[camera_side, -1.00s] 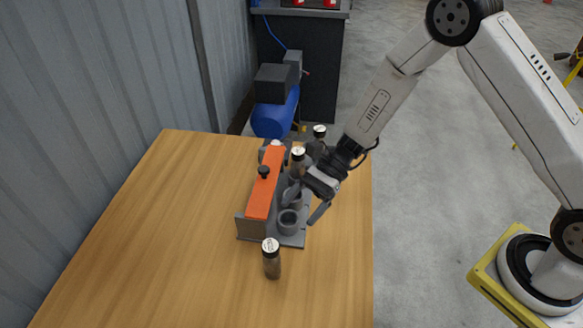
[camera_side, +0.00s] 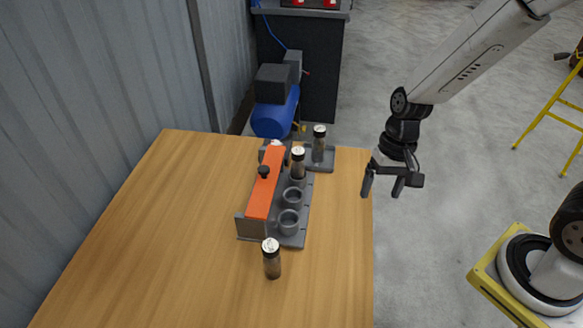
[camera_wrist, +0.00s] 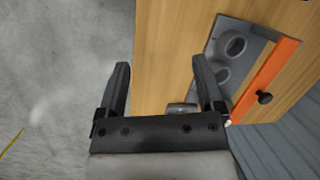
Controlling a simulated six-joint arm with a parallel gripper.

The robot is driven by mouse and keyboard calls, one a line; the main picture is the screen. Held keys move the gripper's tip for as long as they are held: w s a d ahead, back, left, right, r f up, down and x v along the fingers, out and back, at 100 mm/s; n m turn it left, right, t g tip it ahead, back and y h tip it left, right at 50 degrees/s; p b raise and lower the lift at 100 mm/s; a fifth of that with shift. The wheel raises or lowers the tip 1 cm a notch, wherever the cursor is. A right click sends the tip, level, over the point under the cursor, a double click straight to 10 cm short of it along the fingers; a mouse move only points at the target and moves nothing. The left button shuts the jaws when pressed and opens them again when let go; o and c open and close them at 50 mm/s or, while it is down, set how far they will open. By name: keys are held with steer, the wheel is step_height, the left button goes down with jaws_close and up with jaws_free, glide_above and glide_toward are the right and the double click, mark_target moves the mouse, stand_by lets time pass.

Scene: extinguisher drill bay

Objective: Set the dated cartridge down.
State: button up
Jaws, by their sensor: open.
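Three dark cartridges with pale caps show in the side view. One (camera_side: 271,260) stands upright on the table in front of the rack, one (camera_side: 298,165) stands in the far socket of the grey rack (camera_side: 298,238), and one (camera_side: 319,145) stands on a small grey tray (camera_side: 328,163) behind it. I cannot read which is dated. My gripper (camera_side: 383,190) is open and empty, pointing down beside the table's right edge, apart from every cartridge. In the wrist view nothing is held between its fingers (camera_wrist: 161,66), and the cartridges are hidden or unclear.
The rack has two empty sockets (camera_side: 289,222) and an orange bar (camera_side: 264,190) with a black knob (camera_side: 263,172). A blue compressor (camera_side: 275,115) stands past the table's far edge. The left part of the wooden table (camera_side: 170,220) is clear.

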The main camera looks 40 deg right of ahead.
steer(key=s+d+r+n+t+h, duration=0.1)
steer(key=d+r+n+t+h, duration=0.1)
steer(key=d+n, duration=0.3)
steer(key=shift+r+t+h, duration=0.4)
steer(key=shift+r+t, duration=0.4)
